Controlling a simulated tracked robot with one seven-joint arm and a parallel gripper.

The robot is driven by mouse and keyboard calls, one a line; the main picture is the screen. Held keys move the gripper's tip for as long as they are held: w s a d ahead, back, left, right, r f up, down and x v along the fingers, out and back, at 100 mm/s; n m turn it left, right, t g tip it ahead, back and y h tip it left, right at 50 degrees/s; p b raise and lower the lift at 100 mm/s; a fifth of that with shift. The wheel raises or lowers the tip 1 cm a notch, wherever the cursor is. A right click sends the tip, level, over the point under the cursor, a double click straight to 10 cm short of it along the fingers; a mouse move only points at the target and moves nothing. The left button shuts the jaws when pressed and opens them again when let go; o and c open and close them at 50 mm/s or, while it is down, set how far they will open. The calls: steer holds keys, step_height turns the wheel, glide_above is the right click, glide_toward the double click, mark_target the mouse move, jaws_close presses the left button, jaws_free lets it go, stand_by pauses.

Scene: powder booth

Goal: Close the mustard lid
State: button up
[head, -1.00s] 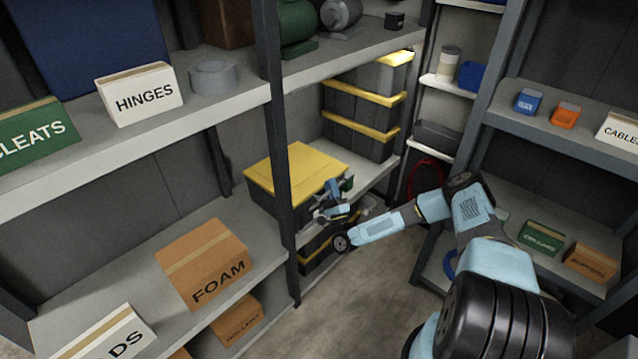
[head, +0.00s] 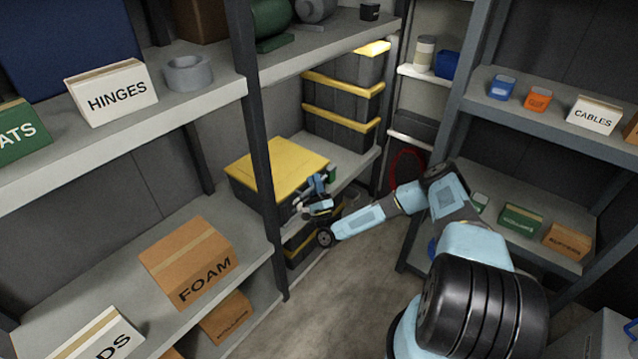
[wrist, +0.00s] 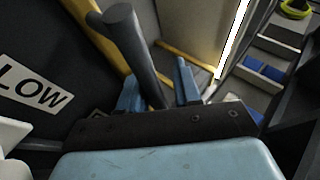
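The mustard lid (head: 277,168) is a flat yellow panel on top of a dark bin on the middle shelf, left of my gripper in the head view. It lies nearly level; I cannot tell whether it is fully down. My gripper (head: 320,190) is at the bin's right front corner, close to the lid's edge. In the wrist view my gripper's blue fingers (wrist: 158,88) stand apart, with a dark round bar (wrist: 135,50) running between them. A gap shows between the bar and the right finger. Yellow edging (wrist: 92,22) runs behind the bar.
A shelf post (head: 258,150) stands left of my gripper, in front of the bin. Dark bins with yellow lids (head: 345,90) are stacked behind. A "LOW" label (wrist: 35,90) is on a dark face in the wrist view. The floor (head: 345,285) between the racks is clear.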

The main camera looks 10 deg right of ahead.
steer(key=shift+a+f, duration=0.1)
steer(key=shift+s+f, duration=0.1)
steer(key=shift+s, duration=0.05)
steer(key=v, duration=1.3)
steer(key=shift+s, duration=0.2)
steer(key=shift+f, duration=0.15)
